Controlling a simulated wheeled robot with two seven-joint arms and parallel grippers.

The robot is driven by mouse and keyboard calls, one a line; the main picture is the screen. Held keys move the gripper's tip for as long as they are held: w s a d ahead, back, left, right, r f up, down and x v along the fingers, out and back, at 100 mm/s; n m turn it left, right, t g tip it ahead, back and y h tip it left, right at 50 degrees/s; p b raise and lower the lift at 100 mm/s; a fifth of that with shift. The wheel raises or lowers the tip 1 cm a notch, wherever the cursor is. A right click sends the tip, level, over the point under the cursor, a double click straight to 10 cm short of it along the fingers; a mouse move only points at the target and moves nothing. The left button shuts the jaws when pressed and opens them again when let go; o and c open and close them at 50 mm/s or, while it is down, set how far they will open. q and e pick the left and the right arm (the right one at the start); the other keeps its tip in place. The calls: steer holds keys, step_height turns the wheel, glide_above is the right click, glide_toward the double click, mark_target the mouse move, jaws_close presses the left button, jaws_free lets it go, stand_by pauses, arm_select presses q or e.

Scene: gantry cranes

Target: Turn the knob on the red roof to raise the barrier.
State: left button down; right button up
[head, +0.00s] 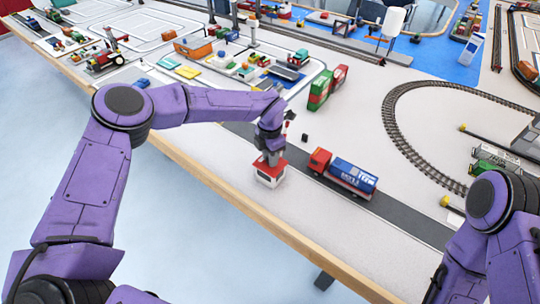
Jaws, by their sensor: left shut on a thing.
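A small white booth with a red roof (270,174) stands near the table's front edge, beside the dark road. My left gripper (271,158) points down onto the roof from above. It is shut on the knob there, and its fingers hide the knob. A small red piece (289,115) shows just behind my left wrist; it may be part of the barrier, but I cannot tell its angle. My right arm is at the lower right, and its gripper is not in view.
A red truck with a blue tank (352,175) stands on the road (405,218) right of the booth. Red and green containers (320,90) stand behind. A curved rail track (392,125) lies at the right. The table's wooden edge (225,190) runs close in front.

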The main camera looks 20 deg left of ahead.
stand_by(0.8)
arm_select(q)
steer(key=c, duration=0.9)
jaws_free()
step_height(320, 180, up, 10)
steer(key=b, duration=0.2)
steer(key=shift+r+b, duration=0.2)
steer(key=shift+b, duration=0.1)
